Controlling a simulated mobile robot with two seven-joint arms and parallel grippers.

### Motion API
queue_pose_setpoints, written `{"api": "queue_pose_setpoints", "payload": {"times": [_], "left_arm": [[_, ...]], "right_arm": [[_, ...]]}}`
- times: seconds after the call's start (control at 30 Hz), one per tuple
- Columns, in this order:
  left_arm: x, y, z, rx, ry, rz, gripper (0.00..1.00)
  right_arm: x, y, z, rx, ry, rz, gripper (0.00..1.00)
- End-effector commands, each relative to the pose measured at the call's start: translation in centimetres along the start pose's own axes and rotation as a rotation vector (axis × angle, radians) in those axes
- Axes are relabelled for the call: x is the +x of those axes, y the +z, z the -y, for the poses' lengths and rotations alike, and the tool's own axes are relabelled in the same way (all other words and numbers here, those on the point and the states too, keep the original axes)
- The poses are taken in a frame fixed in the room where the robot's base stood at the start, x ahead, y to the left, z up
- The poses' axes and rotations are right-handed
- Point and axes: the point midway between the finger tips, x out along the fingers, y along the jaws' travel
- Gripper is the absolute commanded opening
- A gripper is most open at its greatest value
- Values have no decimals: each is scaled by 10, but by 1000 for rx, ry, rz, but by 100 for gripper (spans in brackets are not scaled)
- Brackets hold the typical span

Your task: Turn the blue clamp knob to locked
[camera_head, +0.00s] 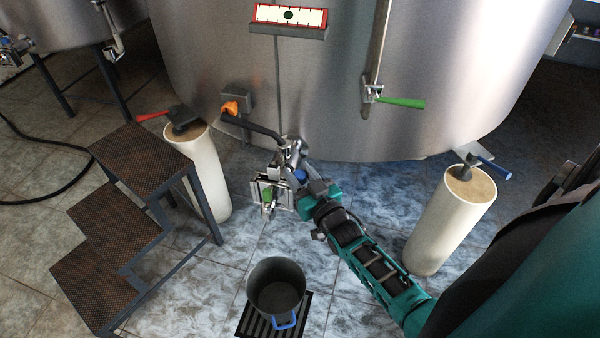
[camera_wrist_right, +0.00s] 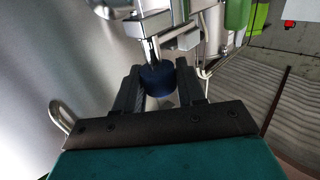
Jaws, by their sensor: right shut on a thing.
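The blue clamp knob (camera_wrist_right: 156,79) sits between the two fingers of my right gripper (camera_wrist_right: 160,90) in the right wrist view. The gripper is shut on it. In the head view the knob (camera_head: 300,175) shows as a small blue spot beside the outlet fitting (camera_head: 291,155), at the tip of my right gripper (camera_head: 303,186). The fitting is at the lower front of the steel tank (camera_head: 370,90). Whether the knob is turned to locked cannot be read. My left gripper is not in view.
A black pot (camera_head: 276,287) with a blue handle stands on a floor grate below. Brown-topped steps (camera_head: 140,160) stand at the left. White pillars (camera_head: 205,175) (camera_head: 448,225) carry red- and blue-handled parts. An orange knob (camera_head: 230,108) and a green lever (camera_head: 400,102) are on the tank.

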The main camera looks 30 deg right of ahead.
Motion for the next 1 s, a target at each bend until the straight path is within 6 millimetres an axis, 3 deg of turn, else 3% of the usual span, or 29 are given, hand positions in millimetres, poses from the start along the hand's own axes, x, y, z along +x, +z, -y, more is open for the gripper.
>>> {"api": "queue_pose_setpoints", "payload": {"times": [0.37, 0.4, 0.6, 0.87, 1.0], "left_arm": [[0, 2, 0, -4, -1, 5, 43], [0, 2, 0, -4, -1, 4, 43], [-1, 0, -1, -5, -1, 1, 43], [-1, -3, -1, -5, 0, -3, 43], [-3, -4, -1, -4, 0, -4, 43]], "right_arm": [[0, 0, 0, 0, 5, -1, 9], [0, 0, 0, 1, 5, -1, 41], [0, 0, 0, 1, 5, -1, 59], [-1, 0, 0, 1, 4, 0, 59], [-15, 0, 0, 1, 4, 2, 59]]}}
